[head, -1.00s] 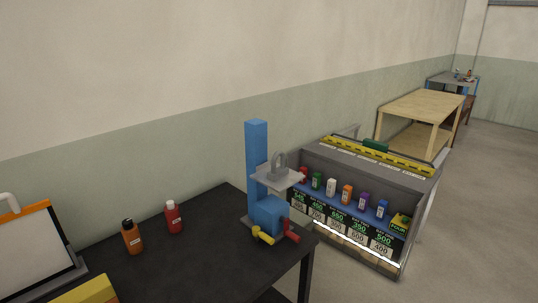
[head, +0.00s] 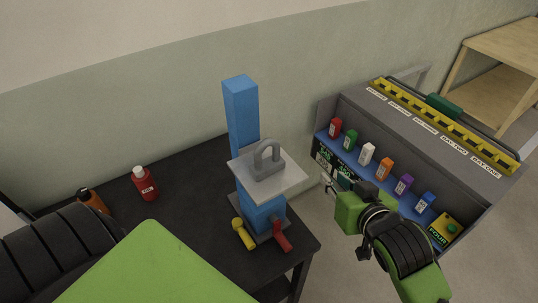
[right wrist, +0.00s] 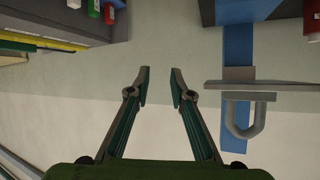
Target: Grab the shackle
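The grey shackle (head: 266,158) stands upright on the light grey plate (head: 290,183) of a blue stand (head: 241,112) on the black table. My right gripper (head: 328,184) is to the right of the plate, apart from the shackle. In the right wrist view, which is upside down, the right gripper (right wrist: 159,78) is open with nothing between its fingers. The shackle (right wrist: 245,121) shows there to the right of the fingers, on its plate (right wrist: 290,86). My left gripper is not seen; a dark arm and a green part fill the lower left.
A dispenser cabinet (head: 400,105) with several coloured small bottles stands right of the table. A yellow handle (head: 243,234) and a red handle (head: 281,236) stick out at the stand's base. Red (head: 145,184) and orange (head: 92,200) bottles stand on the table's left.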

